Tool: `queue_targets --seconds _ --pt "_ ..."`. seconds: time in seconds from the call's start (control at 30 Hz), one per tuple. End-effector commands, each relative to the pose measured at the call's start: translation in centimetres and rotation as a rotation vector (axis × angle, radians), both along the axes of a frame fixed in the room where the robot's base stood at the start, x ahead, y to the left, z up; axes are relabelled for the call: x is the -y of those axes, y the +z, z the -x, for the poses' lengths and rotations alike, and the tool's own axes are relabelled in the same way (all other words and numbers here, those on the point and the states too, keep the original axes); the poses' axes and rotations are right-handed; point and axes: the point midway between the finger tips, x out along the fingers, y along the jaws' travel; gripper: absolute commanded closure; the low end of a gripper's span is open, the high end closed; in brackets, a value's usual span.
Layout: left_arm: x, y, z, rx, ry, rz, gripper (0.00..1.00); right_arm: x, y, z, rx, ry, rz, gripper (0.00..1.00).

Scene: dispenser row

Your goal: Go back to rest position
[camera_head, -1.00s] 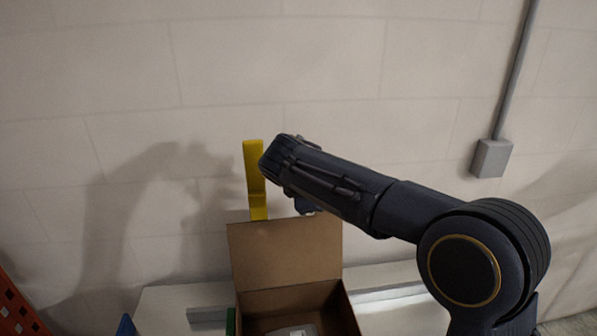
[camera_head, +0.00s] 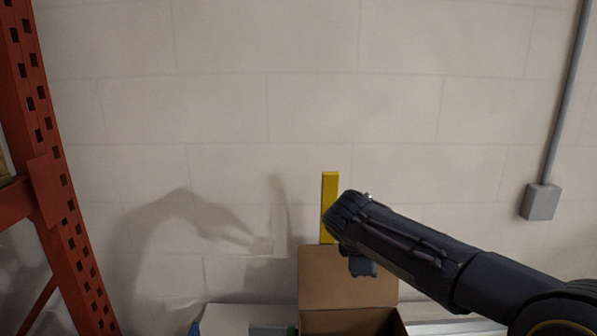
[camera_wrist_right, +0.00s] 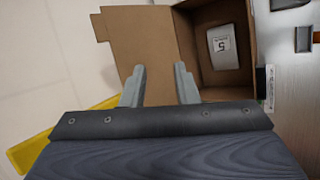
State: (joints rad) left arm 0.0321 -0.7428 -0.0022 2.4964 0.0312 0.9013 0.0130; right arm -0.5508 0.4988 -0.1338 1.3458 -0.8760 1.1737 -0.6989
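My right gripper (camera_wrist_right: 159,88) shows in the right wrist view with its two grey fingers apart and nothing between them. It is over the raised flap of an open cardboard box. In the head view my right arm comes in from the right, and its wrist end is in front of the wall, above and beside the box (camera_head: 348,277). The fingers are hard to make out there. The box also shows in the right wrist view (camera_wrist_right: 140,45), with a grey-white package (camera_wrist_right: 222,46) marked 5 inside. My left gripper is not in view.
A yellow upright piece (camera_head: 329,205) stands behind the box, near my right wrist. A red perforated rack post (camera_head: 58,180) is at the left. A grey electrical box (camera_head: 540,202) with a conduit is on the right wall. The wall area above is clear.

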Motion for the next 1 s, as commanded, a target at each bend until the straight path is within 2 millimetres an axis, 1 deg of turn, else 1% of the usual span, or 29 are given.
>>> queue_targets --seconds 0.03,0.17,0.27,0.37,0.47,0.57,0.6,0.63,0.67,0.7,0.8,0.9,1.0 --pt "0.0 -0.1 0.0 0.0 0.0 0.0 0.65 0.7 -0.1 0.6 -0.002 -0.02 -0.028 0.73" --pt "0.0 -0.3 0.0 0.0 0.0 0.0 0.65 2.4 -0.5 2.4 -0.009 -0.078 -0.112 0.73" --pt "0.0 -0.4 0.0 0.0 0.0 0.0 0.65 4.0 -1.0 4.4 -0.019 -0.141 -0.198 0.73" --pt "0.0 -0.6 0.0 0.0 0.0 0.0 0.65 5.6 -1.7 7.0 -0.026 -0.219 -0.3 0.73" --pt "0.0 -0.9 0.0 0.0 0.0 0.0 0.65 7.2 -2.5 10.3 -0.033 -0.316 -0.421 0.73" --pt "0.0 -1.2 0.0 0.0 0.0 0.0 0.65 8.6 -3.7 14.8 -0.039 -0.452 -0.578 0.73" --pt "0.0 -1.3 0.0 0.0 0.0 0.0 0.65 9.0 -4.3 17.0 -0.041 -0.518 -0.654 0.73" --pt "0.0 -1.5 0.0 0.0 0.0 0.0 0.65 9.2 -4.8 18.7 -0.04 -0.571 -0.711 0.73" --pt "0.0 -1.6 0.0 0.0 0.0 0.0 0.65 9.3 -5.3 20.4 -0.039 -0.626 -0.769 0.73" --pt "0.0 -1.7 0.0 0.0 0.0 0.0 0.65 9.3 -6.1 22.6 -0.039 -0.699 -0.843 0.73" --pt "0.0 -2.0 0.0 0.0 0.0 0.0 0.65 8.5 -8.1 27.4 -0.032 -0.872 -1.014 0.73" --pt "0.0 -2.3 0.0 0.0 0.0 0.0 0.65 7.4 -9.9 30.9 -0.026 -1.017 -1.149 0.73" --pt "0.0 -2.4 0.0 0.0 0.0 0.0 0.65 6.4 -11.3 33.0 -0.02 -1.122 -1.24 0.73"
